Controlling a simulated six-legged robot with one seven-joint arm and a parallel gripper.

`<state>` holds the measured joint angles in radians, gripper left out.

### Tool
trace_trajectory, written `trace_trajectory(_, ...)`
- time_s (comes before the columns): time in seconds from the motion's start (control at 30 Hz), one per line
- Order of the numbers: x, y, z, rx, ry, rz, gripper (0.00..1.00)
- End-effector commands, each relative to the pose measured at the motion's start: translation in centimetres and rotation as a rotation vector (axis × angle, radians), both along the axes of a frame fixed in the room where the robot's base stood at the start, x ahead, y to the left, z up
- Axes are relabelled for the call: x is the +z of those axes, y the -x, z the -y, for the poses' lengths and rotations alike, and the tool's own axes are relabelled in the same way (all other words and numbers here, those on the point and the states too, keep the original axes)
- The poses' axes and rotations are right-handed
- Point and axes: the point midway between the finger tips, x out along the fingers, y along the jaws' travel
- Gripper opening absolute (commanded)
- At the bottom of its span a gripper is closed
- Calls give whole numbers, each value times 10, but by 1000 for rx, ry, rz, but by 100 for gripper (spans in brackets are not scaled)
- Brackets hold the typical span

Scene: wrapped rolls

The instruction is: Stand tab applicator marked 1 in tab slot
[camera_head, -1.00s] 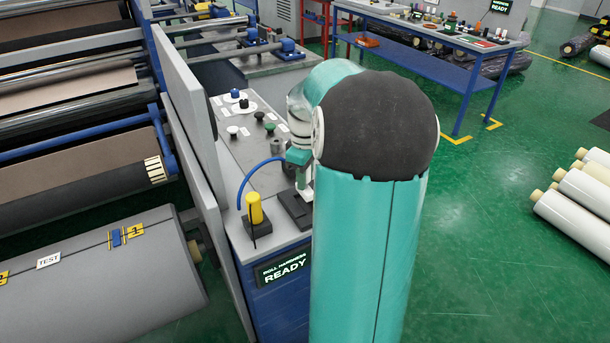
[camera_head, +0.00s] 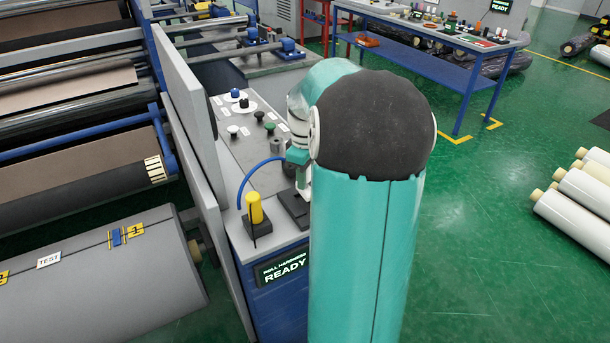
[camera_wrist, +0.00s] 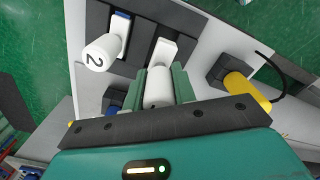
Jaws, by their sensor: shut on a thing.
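In the wrist view my gripper (camera_wrist: 160,84) has its two green fingers shut on a white tab applicator (camera_wrist: 158,91). In the head view my gripper (camera_head: 301,172) is mostly hidden by my arm, above the dark block (camera_head: 293,207) on the grey bench.
A yellow-capped device (camera_head: 254,209) with a cable stands left of the block; it also shows in the wrist view (camera_wrist: 245,91). Several knobs (camera_head: 244,106) stand farther back on the bench. A grey panel (camera_head: 190,140) rises along its left side.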

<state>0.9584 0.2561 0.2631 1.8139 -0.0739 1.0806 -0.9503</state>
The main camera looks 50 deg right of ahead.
Motion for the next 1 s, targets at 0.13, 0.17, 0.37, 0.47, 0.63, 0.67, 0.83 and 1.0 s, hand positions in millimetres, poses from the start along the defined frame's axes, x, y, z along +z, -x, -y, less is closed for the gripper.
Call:
trace_trajectory(0.13, 0, -1, 0, 1, 1, 0, 0)
trace_trajectory(0.17, 0, 0, 0, 1, 1, 0, 0)
trace_trajectory(0.37, 0, 0, 0, 0, 1, 0, 0)
trace_trajectory(0.47, -2, 0, 0, 0, 0, 0, 0)
trace_trajectory(0.63, -6, 0, 0, 0, 1, 1, 0)
trace_trajectory(0.67, -6, -1, 0, 0, 1, 1, 0)
trace_trajectory(0.83, -10, 0, 0, 0, 1, 0, 0)
trace_trajectory(1.0, -14, 0, 0, 0, 0, 0, 0)
